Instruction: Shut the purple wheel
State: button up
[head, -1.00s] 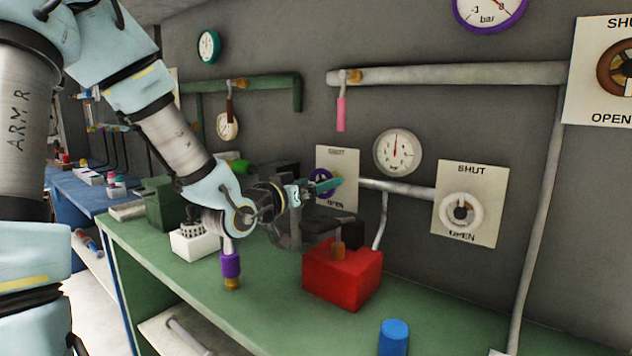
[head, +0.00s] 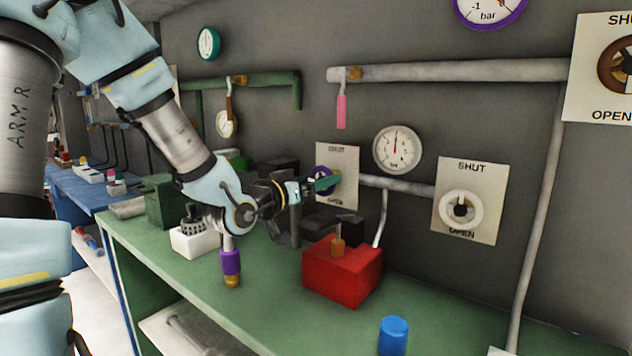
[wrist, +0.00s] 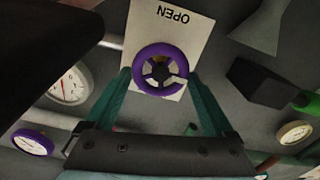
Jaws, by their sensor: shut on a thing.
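A white wheel (head: 445,208) on its own plate is to the right, and a gauge (head: 397,150) hangs between. Below, the green bench (head: 270,300) carries a red block (head: 340,275), a blue cylinder (head: 393,337) and a purple-banded post (head: 231,262). A pipe (head: 400,185) runs along the wall.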

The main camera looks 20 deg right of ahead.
jog(key=m+b, duration=0.6)
jog(key=b, duration=0.1)
jog(key=m+b, duration=0.6)
jog(key=b, duration=0.2)
jog(key=m+b, duration=0.6)
jog(key=b, duration=0.1)
jog(key=shift+s+d+f, duration=0.15)
jog(key=shift+s+f, duration=0.15)
jog(key=shift+s, duration=0.05)
jog(key=o, duration=1.1)
